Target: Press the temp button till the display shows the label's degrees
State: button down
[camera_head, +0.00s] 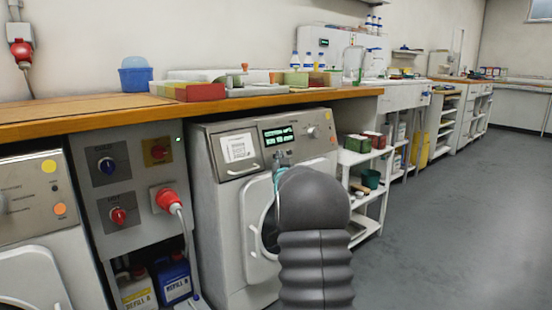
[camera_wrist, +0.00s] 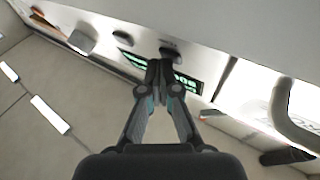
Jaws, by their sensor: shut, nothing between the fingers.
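The washing machine (camera_head: 225,225) has a dark display (camera_head: 278,134) with green characters, too small to read. The display also shows in the wrist view (camera_wrist: 187,82), turned over and partly covered by my fingers. A white label (camera_head: 238,148) is on the panel left of the display; its degrees are not legible. Two dark buttons show beside the display in the wrist view, one apart (camera_wrist: 123,38) and one just beyond my fingertips (camera_wrist: 170,51). I cannot read which is temp. My gripper (camera_wrist: 160,68) is shut and empty, in front of the panel; contact with the button cannot be told.
A round dial (camera_head: 313,131) sits right of the display. The wooden worktop (camera_head: 60,119) overhangs the machine. A control box with a red plug (camera_head: 168,198) stands to the left, and a shelf unit (camera_head: 363,157) to the right. The grey floor (camera_head: 450,210) at right is clear.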

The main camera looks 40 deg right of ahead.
dwell(0.6)
jog(key=shift+s+r+b, duration=0.15)
jog(key=shift+s+b, duration=0.4)
jog(key=shift+s, duration=0.1)
jog(key=shift+s+d+r, duration=0.1)
jog(key=shift+s+r, duration=0.15)
jog(key=shift+s, duration=0.55)
jog(key=shift+s+d+r, duration=0.1)
jog(key=shift+s+r, duration=0.15)
jog(key=shift+s, duration=0.55)
jog(key=shift+s+r, duration=0.25)
jog(key=shift+s, duration=0.55)
